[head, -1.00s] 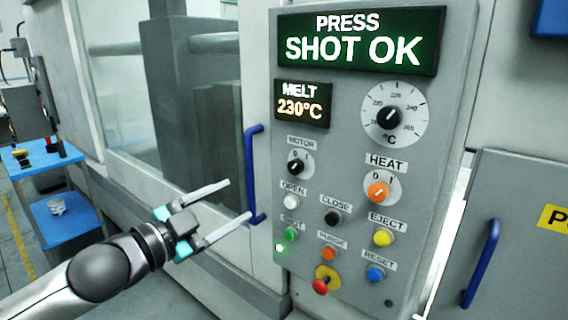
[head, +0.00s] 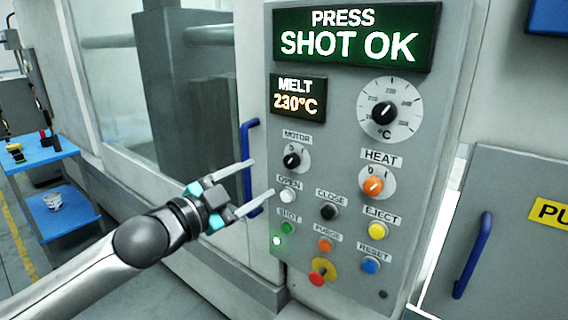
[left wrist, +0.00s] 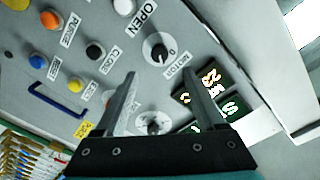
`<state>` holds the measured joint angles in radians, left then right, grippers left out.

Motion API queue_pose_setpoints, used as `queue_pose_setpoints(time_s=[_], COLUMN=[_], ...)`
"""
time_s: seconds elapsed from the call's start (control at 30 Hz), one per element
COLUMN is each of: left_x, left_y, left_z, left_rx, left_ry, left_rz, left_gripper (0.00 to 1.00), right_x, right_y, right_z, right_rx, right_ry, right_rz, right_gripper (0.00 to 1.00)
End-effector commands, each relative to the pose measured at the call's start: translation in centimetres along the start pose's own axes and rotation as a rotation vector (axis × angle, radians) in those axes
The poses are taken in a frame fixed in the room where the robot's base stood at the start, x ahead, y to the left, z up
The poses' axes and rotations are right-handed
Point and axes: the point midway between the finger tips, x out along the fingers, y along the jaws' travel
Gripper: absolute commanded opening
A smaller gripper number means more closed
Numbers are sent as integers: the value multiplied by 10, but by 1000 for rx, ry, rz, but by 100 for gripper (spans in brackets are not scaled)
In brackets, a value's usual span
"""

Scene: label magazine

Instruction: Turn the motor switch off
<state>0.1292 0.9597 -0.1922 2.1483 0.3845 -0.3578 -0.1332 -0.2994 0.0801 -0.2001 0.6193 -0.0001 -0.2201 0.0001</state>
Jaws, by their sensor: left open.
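The motor switch (head: 292,160) is a black rotary knob on a pale round plate marked 0 and I, under the MOTOR label. Its pointer seems to lean toward the I, but it is small. In the left wrist view the motor switch (left wrist: 158,52) shows just beyond and between the fingertips. My left gripper (head: 263,177) is open and empty, to the left of the knob and apart from it; its fingers also show in the left wrist view (left wrist: 159,74). My right gripper is not in view.
The control panel also holds the orange HEAT knob (head: 373,185), several push buttons and a red stop button (head: 317,278). A blue door handle (head: 248,165) stands close behind the left fingers. The panel screen (head: 357,38) reads PRESS SHOT OK.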

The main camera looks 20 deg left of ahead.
Motion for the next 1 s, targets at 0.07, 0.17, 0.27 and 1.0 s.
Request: queue_pose_setpoints(time_s=[0.07,0.17,0.27,1.0], left_x=[9,19,31,94], left_y=[-2,-1,-1,1], left_z=[-2,-2,-1,-1], left_rx=[-2,-1,-3,1], left_ry=[2,3,2,0], left_rz=[-3,0,-2,2], left_gripper=[72,72,72,72], right_x=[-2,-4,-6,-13], right_y=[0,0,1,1], right_z=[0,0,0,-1], right_rx=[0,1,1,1], right_ry=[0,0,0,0], right_rz=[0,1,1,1], right_gripper=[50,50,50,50])
